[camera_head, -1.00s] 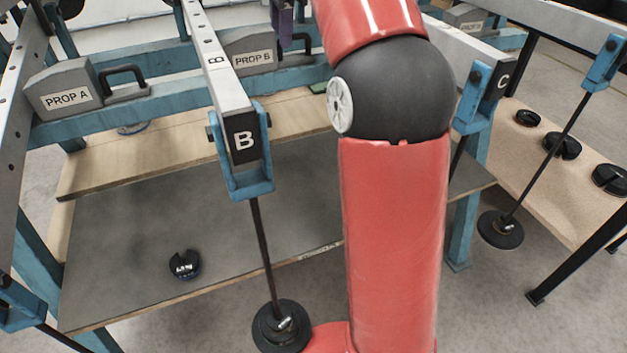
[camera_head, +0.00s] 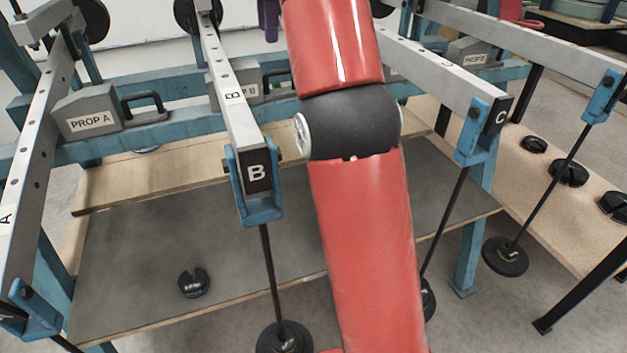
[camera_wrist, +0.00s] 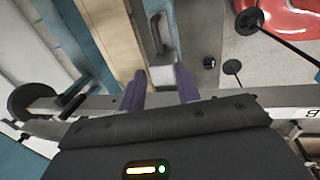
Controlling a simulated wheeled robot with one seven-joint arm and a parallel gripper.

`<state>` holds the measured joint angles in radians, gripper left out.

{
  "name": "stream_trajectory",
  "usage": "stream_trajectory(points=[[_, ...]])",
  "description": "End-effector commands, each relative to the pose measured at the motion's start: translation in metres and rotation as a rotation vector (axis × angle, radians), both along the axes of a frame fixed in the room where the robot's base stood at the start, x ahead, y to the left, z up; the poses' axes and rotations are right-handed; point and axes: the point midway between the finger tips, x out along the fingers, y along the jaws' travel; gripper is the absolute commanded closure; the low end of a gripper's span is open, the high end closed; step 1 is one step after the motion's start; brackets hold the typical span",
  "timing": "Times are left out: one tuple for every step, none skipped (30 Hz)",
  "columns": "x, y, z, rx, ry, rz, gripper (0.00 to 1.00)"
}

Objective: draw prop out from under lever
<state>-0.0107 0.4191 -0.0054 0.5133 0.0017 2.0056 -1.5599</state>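Prop B (camera_head: 247,91) is a grey block on the blue crossbeam, partly hidden behind lever B (camera_head: 232,108), which passes over it. Its black handle (camera_head: 277,78) sticks out to the right of the lever, partly behind my arm. In the wrist view a dark handle (camera_wrist: 157,35), seemingly prop B's, lies beyond my gripper (camera_wrist: 159,78), in line with the gap between the fingers. My two purple fingers are apart, with nothing between them. Lever B's bar (camera_wrist: 285,116) crosses just past my gripper body. In the head view a purple finger (camera_head: 268,18) shows above prop B.
Prop A (camera_head: 90,120) is on the beam to the left. Weights hang from the lever ends. A slotted weight (camera_head: 193,283) lies on the grey board (camera_head: 130,250). Round weights (camera_head: 568,172) lie on the side table.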

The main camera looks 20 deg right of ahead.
Motion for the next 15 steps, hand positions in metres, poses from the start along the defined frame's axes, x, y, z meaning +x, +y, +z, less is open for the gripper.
stream_trajectory(points=[[-0.003,0.0,-0.006,0.005,-0.001,-0.019,0.67],[-0.005,-0.001,-0.007,0.008,-0.003,-0.033,0.67],[-0.006,-0.001,-0.009,0.011,-0.007,-0.048,0.67],[-0.007,-0.001,-0.011,0.014,-0.008,-0.062,0.67],[-0.009,-0.001,-0.012,0.016,-0.011,-0.073,0.67],[-0.011,-0.001,-0.015,0.021,-0.016,-0.094,0.67],[-0.012,-0.001,-0.017,0.024,-0.017,-0.107,0.67],[-0.014,-0.001,-0.019,0.027,-0.021,-0.123,0.67],[-0.016,-0.001,-0.022,0.032,-0.024,-0.141,0.67],[-0.018,-0.001,-0.024,0.035,-0.027,-0.158,0.67],[-0.021,-0.001,-0.028,0.041,-0.031,-0.178,0.67],[-0.024,-0.001,-0.032,0.047,-0.036,-0.206,0.67],[-0.026,-0.001,-0.036,0.052,-0.04,-0.226,0.67],[-0.029,-0.001,-0.039,0.056,-0.044,-0.246,0.67],[-0.032,-0.002,-0.043,0.064,-0.049,-0.272,0.67]])
